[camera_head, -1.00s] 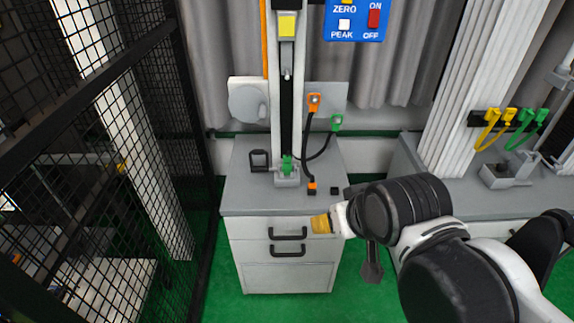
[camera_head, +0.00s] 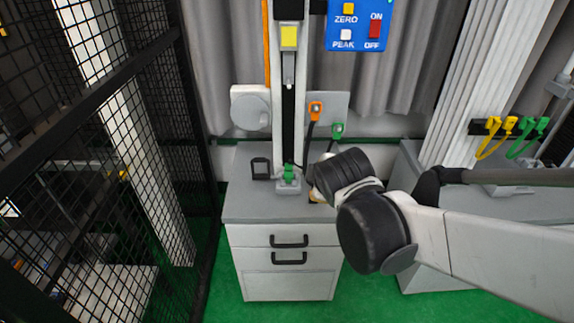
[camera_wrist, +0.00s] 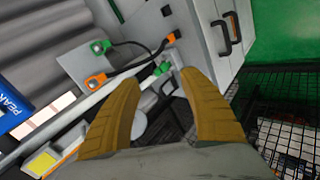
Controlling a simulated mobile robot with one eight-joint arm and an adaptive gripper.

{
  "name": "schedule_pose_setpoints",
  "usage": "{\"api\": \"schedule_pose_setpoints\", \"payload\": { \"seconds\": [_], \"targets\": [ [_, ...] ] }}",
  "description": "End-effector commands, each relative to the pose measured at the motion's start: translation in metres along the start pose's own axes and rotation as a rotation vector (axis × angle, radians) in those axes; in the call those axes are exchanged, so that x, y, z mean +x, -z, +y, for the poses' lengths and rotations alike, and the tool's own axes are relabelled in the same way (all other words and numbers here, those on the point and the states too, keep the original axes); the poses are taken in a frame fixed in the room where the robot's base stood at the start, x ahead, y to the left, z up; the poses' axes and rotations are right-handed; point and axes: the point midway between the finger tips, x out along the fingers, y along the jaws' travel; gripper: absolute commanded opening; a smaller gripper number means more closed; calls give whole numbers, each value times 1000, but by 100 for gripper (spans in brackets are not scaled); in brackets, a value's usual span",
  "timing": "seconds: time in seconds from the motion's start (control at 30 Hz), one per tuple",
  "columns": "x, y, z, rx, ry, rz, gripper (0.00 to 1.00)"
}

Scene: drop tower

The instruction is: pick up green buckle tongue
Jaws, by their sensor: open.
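A small green piece (camera_head: 289,172) sits in the grey holder at the foot of the tower. It also shows in the wrist view (camera_wrist: 162,68), beyond the gap between my fingertips. A green end piece (camera_head: 337,130) on a black cable is at the back panel, and shows in the wrist view (camera_wrist: 100,47). I cannot tell which green piece is the buckle tongue. My gripper (camera_wrist: 160,82) is open, its two tan fingers spread and nothing between them. In the head view its tip (camera_head: 317,196) is right of the holder, mostly hidden by my wrist.
An orange cable end (camera_head: 315,109) hangs at the panel; an orange piece (camera_wrist: 172,37) lies on the cabinet top. A black bracket (camera_head: 260,168) stands left of the tower. Yellow and green loops (camera_head: 515,127) hang at right. A mesh fence (camera_head: 150,90) stands left.

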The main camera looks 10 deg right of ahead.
Motion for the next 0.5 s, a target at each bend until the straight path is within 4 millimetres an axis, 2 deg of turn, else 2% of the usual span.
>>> {"api": "schedule_pose_setpoints", "payload": {
  "seconds": [0.03,0.1,0.23,0.4,0.5],
  "targets": [
    [18,9,9,-150,-32,-2,50],
    [42,19,18,-377,-78,-14,50],
    [85,38,25,-799,-159,-52,50],
    [135,60,19,-1317,-253,-134,50],
    [155,68,11,-1550,-291,-185,50]
  ]
}}
